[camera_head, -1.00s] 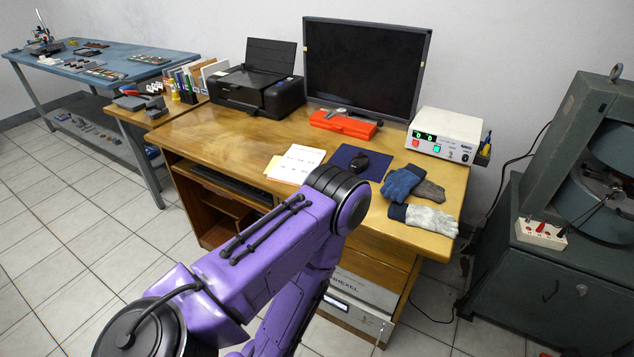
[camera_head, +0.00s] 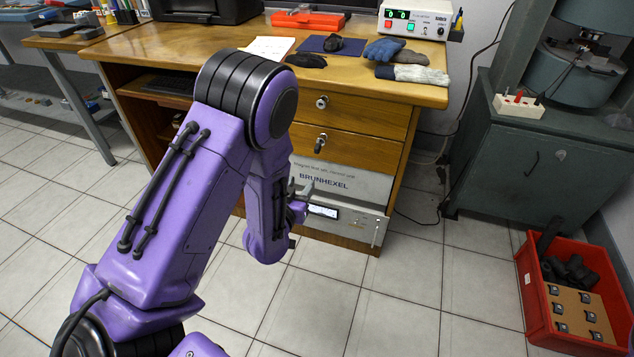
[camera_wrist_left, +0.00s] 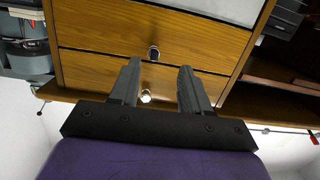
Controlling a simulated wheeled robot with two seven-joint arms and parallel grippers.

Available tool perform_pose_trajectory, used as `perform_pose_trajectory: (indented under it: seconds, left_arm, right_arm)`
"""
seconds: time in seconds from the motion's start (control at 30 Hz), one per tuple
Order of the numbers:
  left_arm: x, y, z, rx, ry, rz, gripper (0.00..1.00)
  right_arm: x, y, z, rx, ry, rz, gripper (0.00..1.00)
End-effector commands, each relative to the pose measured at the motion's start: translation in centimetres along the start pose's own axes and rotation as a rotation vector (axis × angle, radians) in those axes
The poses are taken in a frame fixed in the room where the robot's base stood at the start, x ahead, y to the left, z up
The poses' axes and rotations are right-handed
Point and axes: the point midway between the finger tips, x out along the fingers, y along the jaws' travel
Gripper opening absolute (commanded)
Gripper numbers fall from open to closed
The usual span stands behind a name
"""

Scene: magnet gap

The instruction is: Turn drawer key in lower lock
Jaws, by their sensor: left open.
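The desk has two wooden drawers with metal locks. The upper lock (camera_head: 322,102) is a bare round cylinder. The lower lock (camera_head: 320,142) has a darker piece hanging at it, which looks like the key, too small to tell its angle. The wrist view is upside down; there the lower lock (camera_wrist_left: 153,52) shows above the upper lock (camera_wrist_left: 146,97). My left gripper (camera_head: 300,190) is open and empty, in front of the cabinet and below the lower lock in the head view. In the wrist view its fingers (camera_wrist_left: 158,67) are apart, with the lower lock in line between their tips. My right gripper is not in view.
Below the drawers sits a grey BRUNHEXEL unit (camera_head: 342,180) with a lit display unit (camera_head: 350,218) under it. Gloves (camera_head: 412,74) lie at the desk's right edge. A green machine cabinet (camera_head: 530,165) and a red crate (camera_head: 535,305) stand right. The floor between is clear.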

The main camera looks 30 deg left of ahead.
Motion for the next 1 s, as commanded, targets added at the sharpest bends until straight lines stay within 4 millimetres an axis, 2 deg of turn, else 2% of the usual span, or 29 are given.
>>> perform_pose_trajectory:
  seconds: [0.03, 0.1, 0.23, 0.37, 0.6, 0.8, 1.0]
  left_arm:
    - [1.1, 0.1, 0.6, 0.007, 0.060, 0.010, 0.47]
    - [1.7, 0.1, -0.6, 0.016, 0.114, 0.019, 0.47]
    - [2.4, 0.2, -1.9, 0.023, 0.153, 0.024, 0.47]
    - [3.7, 0.2, -2.3, 0.022, 0.152, 0.023, 0.47]
    - [8.0, 0.3, -2.8, 0.020, 0.151, 0.022, 0.47]
    - [10.7, 0.4, -3.3, 0.023, 0.148, 0.023, 0.47]
    - [11.8, 0.4, -3.4, 0.022, 0.146, 0.024, 0.47]
  right_arm:
    - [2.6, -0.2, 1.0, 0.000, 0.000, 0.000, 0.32]
    - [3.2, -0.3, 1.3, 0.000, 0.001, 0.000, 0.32]
    - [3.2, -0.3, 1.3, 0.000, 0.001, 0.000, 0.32]
    - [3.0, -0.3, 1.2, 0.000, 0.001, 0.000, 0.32]
    - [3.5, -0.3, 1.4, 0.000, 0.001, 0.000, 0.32]
    - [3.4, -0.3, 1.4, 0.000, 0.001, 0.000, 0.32]
    - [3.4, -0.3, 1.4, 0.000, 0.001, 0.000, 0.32]
